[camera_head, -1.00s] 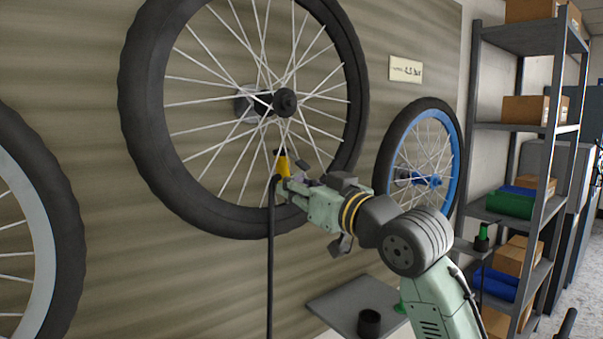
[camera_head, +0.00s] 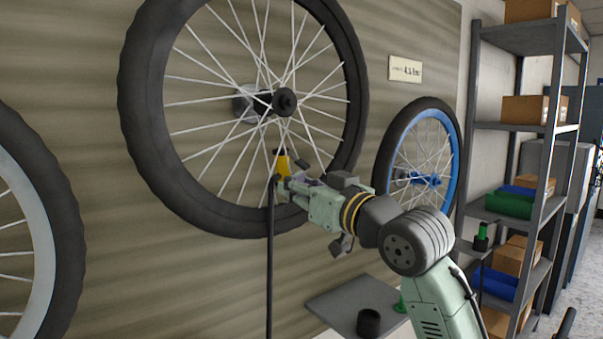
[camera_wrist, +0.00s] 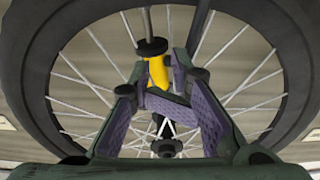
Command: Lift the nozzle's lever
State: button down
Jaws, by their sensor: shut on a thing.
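The yellow nozzle (camera_head: 282,163) is in front of the lower spokes of the large wheel, below its hub. A black hose (camera_head: 270,260) hangs down from it. My gripper (camera_head: 286,183) is at the nozzle. In the wrist view, the fingers (camera_wrist: 160,93) are on either side of the yellow nozzle body (camera_wrist: 158,74) and shut on it. The contact between nozzle and tyre valve is hidden.
The large black-tyred wheel (camera_head: 134,120) hangs on the slatted wall. Shelving (camera_head: 515,129) stands at far right. A grey shelf (camera_head: 335,303) with a black cup (camera_head: 369,323) is below my arm.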

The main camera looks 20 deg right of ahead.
jog(key=shift+d+r, duration=0.1)
jog(key=shift+r, duration=0.05)
jog(key=shift+r+p, duration=1.9)
jog(key=shift+r, duration=0.5)
jog(key=shift+f, duration=0.1)
jog(key=shift+s+d+f, duration=0.15)
jog(key=shift+s+d, duration=0.2)
jog(key=shift+s, duration=0.05)
jog(key=b, duration=0.2)
send_near(287, 152)
jog(key=d, duration=0.1)
jog(key=s+d, duration=0.1)
jog(key=d, duration=0.1)
jog(key=shift+s+f, duration=0.15)
jog(key=shift+s, duration=0.2)
